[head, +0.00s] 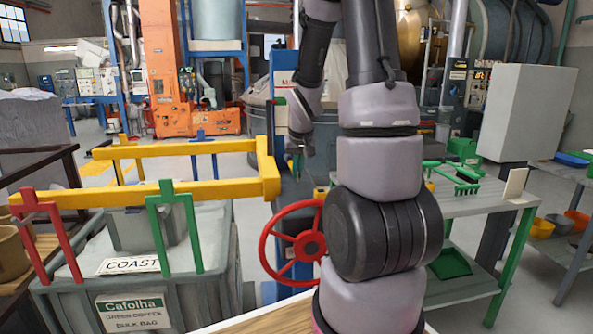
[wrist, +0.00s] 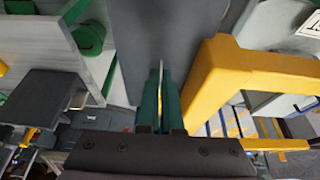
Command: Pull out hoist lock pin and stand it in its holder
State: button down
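My gripper (head: 297,165) hangs left of my arm in the head view, beside the right end of the yellow frame (head: 225,187). In the wrist view its two dark green fingers (wrist: 160,100) are close together, in front of a grey upright surface (wrist: 165,35). A thin pale yellow strip shows between the fingers; I cannot tell whether it is something held. The yellow frame also shows right of the fingers in the wrist view (wrist: 225,60), apart from them. I cannot make out the hoist lock pin or its holder for certain.
A red handwheel (head: 292,242) stands below my gripper. A grey bin (head: 212,265) with sign plates is under the yellow frame, which carries red (head: 42,235) and green (head: 177,230) brackets. A table (head: 480,205) with a green rack (head: 455,174) stands right of my arm.

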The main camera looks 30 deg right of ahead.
jog(key=shift+s+a, duration=0.25)
jog(key=shift+s, duration=0.7)
jog(key=shift+s, duration=0.1)
jog(key=shift+s+a, duration=0.3)
jog(key=shift+s, duration=0.65)
jog(key=shift+s+a, duration=0.25)
jog(key=shift+s, duration=0.65)
jog(key=shift+r, duration=0.1)
